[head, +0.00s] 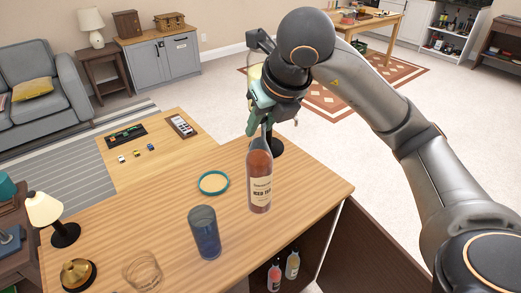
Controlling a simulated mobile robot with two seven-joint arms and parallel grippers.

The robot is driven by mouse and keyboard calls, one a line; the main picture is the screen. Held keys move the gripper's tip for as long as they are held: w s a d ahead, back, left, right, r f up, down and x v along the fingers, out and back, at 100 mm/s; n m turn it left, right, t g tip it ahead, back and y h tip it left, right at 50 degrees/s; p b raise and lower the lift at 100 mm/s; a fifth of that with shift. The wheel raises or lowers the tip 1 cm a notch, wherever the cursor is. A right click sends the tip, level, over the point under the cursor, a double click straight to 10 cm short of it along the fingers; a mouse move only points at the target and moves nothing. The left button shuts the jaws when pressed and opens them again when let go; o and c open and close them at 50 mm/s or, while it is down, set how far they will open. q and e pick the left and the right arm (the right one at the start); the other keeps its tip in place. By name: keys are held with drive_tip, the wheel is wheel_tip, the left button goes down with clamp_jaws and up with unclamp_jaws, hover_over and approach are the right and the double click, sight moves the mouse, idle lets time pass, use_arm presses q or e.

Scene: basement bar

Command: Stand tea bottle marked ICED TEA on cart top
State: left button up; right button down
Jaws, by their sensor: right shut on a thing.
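The tea bottle (260,188), amber with a pale label reading ICED TEA, is upright over the wooden top (165,205) near its far right side. I cannot tell whether its base touches the wood. My right gripper (265,122) is shut on the bottle's neck from above, and its fingers hide part of the neck and cap. The wooden top has a dark open compartment below it; I cannot tell for sure whether it is the cart. My left gripper is out of view.
A blue glass (204,235), a teal ring (213,183), a clear glass dish (143,271), a brass bell-like object (77,274) and a small lamp (45,211) stand on or near the top. Two bottles (274,276) sit below. Bare wood lies between the ring and lamp.

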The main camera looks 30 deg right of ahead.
drive_tip(key=w+f, duration=0.1)
drive_tip(key=w+d+f, duration=0.1)
drive_tip(key=f, duration=0.1)
drive_tip(key=w+d+f, duration=0.1)
drive_tip(key=f, duration=0.1)
drive_tip(key=shift+w+d, duration=0.2)
drive_tip(key=shift+w, duration=0.1)
drive_tip(key=shift+w+d+f, duration=0.1)
drive_tip(key=shift+w+f, duration=0.05)
drive_tip(key=shift+f, duration=0.75)
drive_tip(key=shift+w+d+f, duration=0.1)
drive_tip(key=shift+f, duration=0.9)
drive_tip(key=c, duration=0.6)
unclamp_jaws()
drive_tip(key=shift+s+a+f, duration=0.1)
drive_tip(key=shift+p+v, duration=0.3)
drive_tip(key=shift+v, duration=5.85)
